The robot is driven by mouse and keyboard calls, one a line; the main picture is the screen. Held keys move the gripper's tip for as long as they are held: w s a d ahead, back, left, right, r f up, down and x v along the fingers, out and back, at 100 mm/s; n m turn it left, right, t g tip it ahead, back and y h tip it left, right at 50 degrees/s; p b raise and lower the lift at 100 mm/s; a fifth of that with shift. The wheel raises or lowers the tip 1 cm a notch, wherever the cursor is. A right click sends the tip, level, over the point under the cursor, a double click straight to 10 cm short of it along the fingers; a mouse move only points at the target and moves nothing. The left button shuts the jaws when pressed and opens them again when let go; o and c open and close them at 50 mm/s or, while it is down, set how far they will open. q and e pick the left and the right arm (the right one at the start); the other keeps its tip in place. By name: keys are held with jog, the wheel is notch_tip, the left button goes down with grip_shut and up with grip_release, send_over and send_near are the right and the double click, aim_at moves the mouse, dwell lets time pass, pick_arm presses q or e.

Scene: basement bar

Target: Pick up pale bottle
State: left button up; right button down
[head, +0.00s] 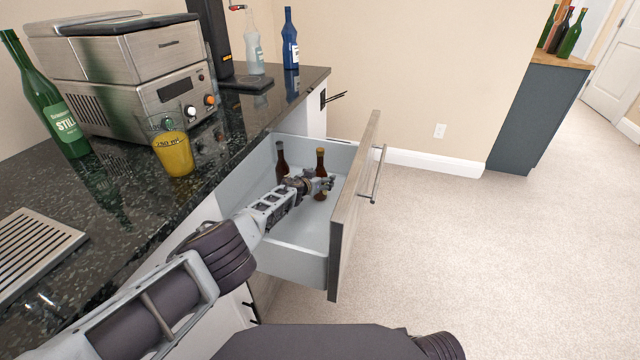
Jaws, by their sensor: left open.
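A pale, see-through bottle (254,50) stands upright at the far end of the dark counter, beside a blue bottle. My left gripper (328,184) is well away from it, reaching into the open drawer (301,257). The gripper is open and overlaps an amber-brown bottle (320,163) with a yellowish cap; whether they touch I cannot tell. A darker brown bottle (281,160) stands behind my left wrist, its lower part partly hidden. My right gripper is not in view.
The blue bottle (290,45) stands close to the pale one. A coffee machine (170,85), a glass of yellow drink (173,152) and a green bottle (58,120) stand on the counter (120,205). The drawer front (350,225) juts over open carpet.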

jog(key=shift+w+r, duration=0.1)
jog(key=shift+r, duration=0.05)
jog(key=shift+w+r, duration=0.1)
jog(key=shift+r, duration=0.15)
pick_arm(q)
jog(key=shift+r, duration=0.1)
jog(key=c, duration=1.6)
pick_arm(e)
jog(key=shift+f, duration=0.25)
pick_arm(q)
jog(key=shift+r, duration=0.1)
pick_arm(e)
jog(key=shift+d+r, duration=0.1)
